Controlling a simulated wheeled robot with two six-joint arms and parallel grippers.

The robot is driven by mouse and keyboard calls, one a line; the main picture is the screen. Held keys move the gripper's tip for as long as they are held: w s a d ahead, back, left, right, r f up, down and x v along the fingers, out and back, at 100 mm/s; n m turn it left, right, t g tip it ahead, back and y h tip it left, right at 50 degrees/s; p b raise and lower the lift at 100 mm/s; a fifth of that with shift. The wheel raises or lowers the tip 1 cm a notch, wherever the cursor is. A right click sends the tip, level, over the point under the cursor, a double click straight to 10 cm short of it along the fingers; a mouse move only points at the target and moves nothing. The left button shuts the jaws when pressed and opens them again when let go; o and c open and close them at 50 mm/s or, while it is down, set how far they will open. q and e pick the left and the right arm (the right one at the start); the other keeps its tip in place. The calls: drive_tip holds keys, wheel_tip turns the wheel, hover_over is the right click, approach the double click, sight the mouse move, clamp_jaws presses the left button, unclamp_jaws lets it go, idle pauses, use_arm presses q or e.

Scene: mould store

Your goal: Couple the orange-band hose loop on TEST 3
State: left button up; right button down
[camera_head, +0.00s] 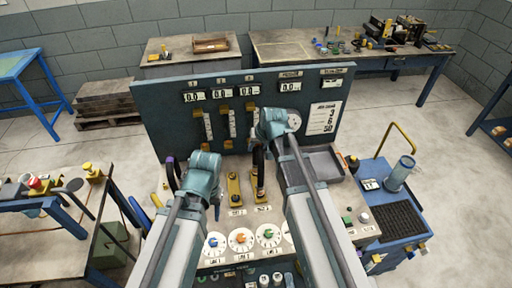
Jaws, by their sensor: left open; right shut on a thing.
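My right gripper (261,148) is above the test bench, in front of the dark panel. It is shut on a dark hose loop (258,160), which hangs below it near the yellow fittings. I cannot make out an orange band on this loop. My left gripper (217,203) is open, to the left of the yellow fittings and above the bench. Two yellow upright fittings, a left one (234,188) and a right one (257,180), stand on the bench with small labels in front. TEST 3 cannot be made out; my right arm covers the bench right of these fittings.
The panel (165,115) with gauges and displays rises behind the bench. A purple-marked hose (170,168) is at the bench's left. A grey tray (322,163) lies to the right. A blue cart (408,240) stands right, a cluttered table (75,225) left. Dials line the front.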

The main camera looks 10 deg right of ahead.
drive_tip(key=shift+f+b, duration=0.55)
drive_tip(key=shift+f, duration=0.05)
idle(1.0)
drive_tip(key=c, duration=0.5)
unclamp_jaws()
drive_tip(key=shift+c, duration=0.2)
drive_tip(key=p+v, duration=1.2)
drive_tip(key=v, duration=0.2)
drive_tip(key=shift+f, duration=0.15)
